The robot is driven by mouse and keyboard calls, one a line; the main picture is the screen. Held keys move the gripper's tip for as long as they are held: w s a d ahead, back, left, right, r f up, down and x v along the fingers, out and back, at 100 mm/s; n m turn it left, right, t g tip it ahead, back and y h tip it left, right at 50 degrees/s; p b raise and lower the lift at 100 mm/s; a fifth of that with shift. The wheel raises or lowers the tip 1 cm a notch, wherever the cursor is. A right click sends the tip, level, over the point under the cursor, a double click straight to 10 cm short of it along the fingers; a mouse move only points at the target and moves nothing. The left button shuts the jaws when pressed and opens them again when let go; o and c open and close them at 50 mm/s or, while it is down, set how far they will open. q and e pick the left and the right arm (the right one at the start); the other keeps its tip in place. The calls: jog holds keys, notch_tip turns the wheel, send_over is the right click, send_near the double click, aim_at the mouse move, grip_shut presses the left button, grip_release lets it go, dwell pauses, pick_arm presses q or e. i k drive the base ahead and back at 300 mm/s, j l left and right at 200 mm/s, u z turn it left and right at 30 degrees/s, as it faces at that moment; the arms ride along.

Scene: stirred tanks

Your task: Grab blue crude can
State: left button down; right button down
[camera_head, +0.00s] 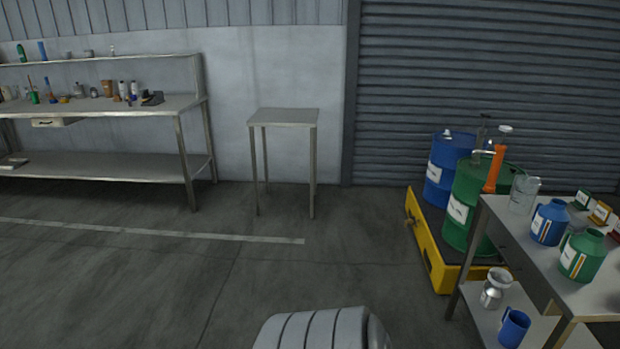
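A blue can (550,222) with a white label stands upright on the top of the metal table (502,222) at the right. A green can (582,256) of similar shape stands just in front of it. Which can holds crude cannot be read from the labels. A rounded grey ribbed part (322,330), probably mine, shows at the bottom centre. Neither of my grippers is in view, and nothing touches the blue can.
A yellow pallet (432,250) with a blue drum (447,170) and a green drum (475,205) stands left of the table. A blue mug (513,327) and a metal can (495,288) are on its lower shelf. A small bare table (284,117) stands at the back. The middle floor is clear.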

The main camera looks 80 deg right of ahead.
aim_at(550, 221)
jog(key=z, duration=4.1)
jog(key=i+j+z, duration=0.1)
jog(key=i+j, duration=0.2)
jog(key=i+j+z, duration=0.1)
jog(key=i+j, duration=0.2)
jog(key=j, duration=0.25)
jog(key=i+j+z, duration=0.1)
jog(key=i+j, duration=0.2)
jog(key=j, duration=0.15)
